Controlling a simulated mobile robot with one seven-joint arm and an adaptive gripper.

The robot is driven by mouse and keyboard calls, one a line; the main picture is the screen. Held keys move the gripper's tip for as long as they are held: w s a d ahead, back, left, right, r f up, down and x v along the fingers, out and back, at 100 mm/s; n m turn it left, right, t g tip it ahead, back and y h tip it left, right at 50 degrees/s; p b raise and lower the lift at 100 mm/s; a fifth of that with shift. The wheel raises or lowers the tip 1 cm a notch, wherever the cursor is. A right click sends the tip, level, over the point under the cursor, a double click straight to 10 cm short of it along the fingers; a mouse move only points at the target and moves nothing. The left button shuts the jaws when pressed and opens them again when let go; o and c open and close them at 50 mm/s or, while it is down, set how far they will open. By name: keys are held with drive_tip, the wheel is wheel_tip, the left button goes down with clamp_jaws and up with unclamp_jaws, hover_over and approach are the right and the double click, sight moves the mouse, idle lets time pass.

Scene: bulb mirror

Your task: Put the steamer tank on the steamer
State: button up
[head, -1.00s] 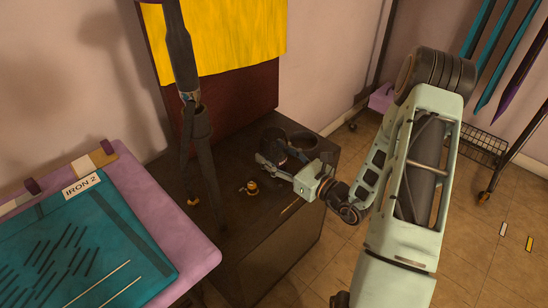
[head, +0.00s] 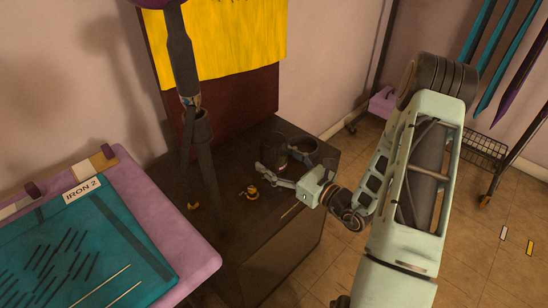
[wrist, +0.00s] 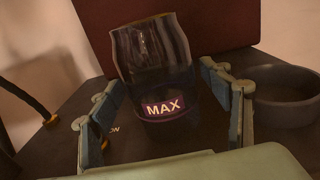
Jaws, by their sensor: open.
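The steamer tank (wrist: 150,72) is a dark, see-through vessel with a MAX label, upright between my fingers in the wrist view. It also shows as a dark cylinder (head: 273,152) on the dark cabinet-like steamer (head: 262,232) in the head view. My gripper (wrist: 160,112) is open, with one blue-padded finger on each side of the tank and gaps visible on both sides. In the head view my gripper (head: 279,173) is low over the steamer top, at the tank's near side. The tank's underside is hidden, so its seating cannot be told.
A round, dark, open ring (head: 304,147) is right of the tank. A small brass knob (head: 250,192) and a dark upright pole (head: 205,160) are to the left. A pink-edged ironing board (head: 205,262) is at lower left. A maroon panel (head: 225,103) rises behind.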

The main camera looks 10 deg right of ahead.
drive_tip(key=p+v, duration=0.1)
drive_tip(key=v, duration=1)
drive_tip(key=shift+d, duration=0.1)
